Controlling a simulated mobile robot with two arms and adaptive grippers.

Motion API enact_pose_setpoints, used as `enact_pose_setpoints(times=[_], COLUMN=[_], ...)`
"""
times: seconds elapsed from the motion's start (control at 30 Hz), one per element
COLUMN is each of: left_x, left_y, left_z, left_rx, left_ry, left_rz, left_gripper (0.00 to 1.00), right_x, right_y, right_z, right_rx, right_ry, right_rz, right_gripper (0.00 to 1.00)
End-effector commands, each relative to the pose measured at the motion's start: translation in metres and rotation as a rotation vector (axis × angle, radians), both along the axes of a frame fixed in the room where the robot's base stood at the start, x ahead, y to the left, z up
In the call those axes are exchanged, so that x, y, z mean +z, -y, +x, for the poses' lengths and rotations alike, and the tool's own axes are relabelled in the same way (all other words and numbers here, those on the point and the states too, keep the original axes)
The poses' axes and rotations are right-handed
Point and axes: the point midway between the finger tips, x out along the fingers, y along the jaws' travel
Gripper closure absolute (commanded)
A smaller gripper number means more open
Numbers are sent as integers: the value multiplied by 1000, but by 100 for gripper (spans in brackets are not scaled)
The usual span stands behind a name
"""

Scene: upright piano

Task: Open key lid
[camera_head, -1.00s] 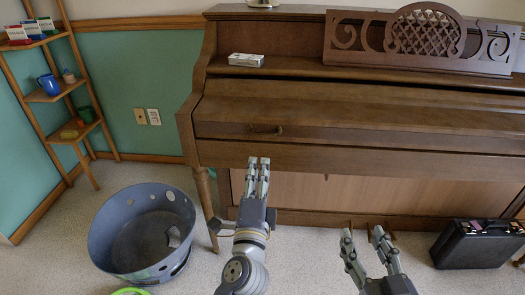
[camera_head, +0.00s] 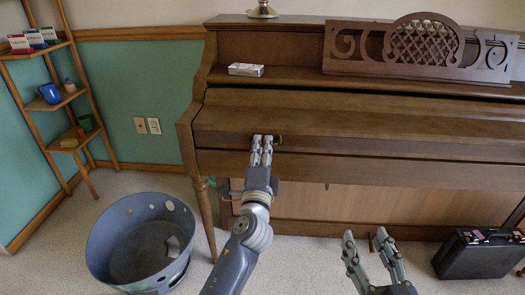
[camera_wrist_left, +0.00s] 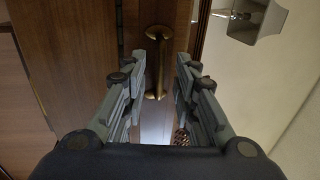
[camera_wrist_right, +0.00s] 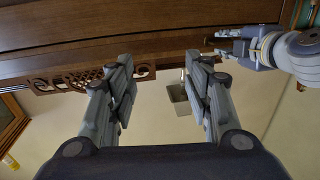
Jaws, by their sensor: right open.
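The brown wooden key lid (camera_head: 350,121) of the upright piano is down, its front face towards me. A small brass handle (camera_wrist_left: 158,62) sits on its left part; in the head view my left fingertips partly cover it. My left gripper (camera_head: 262,140) is at the handle. In the left wrist view its fingers (camera_wrist_left: 155,80) stand apart on either side of the handle, with gaps to it; contact is not visible. My right gripper (camera_head: 368,240) is open and empty, low in front of the piano's lower panel.
A small silver box (camera_head: 246,69) lies on the piano's left ledge, and a carved music stand (camera_head: 425,50) stands at right. A grey round bin (camera_head: 110,245) is on the floor at left. A black case (camera_head: 480,255) is at lower right. A corner shelf (camera_head: 62,100) is at far left.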

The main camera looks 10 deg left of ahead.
Motion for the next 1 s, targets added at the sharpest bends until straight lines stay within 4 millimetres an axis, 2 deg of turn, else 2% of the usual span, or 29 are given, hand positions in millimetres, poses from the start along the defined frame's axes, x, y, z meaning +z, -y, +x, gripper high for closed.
enact_pose_setpoints(times=[0.2, 0.23, 0.33, 0.73, 1.0], left_x=[0, 0, 0, 1, 6], left_y=[0, 0, 0, 0, -1], left_z=[0, 0, 0, 0, 3], left_rx=[0, 0, 0, 0, 0], left_ry=[0, 0, 0, -3, -16], left_rz=[0, 0, 0, 0, 0], left_gripper=[73, 78, 100, 100, 100], right_x=[1, 1, 1, -2, -43], right_y=[0, 0, 0, 0, 9], right_z=[0, 0, 0, 0, -9], right_rx=[0, 0, 0, 0, -16], right_ry=[3, 3, 3, -16, -222], right_rz=[2, 2, 2, -3, -56], right_gripper=[53, 53, 53, 53, 53])
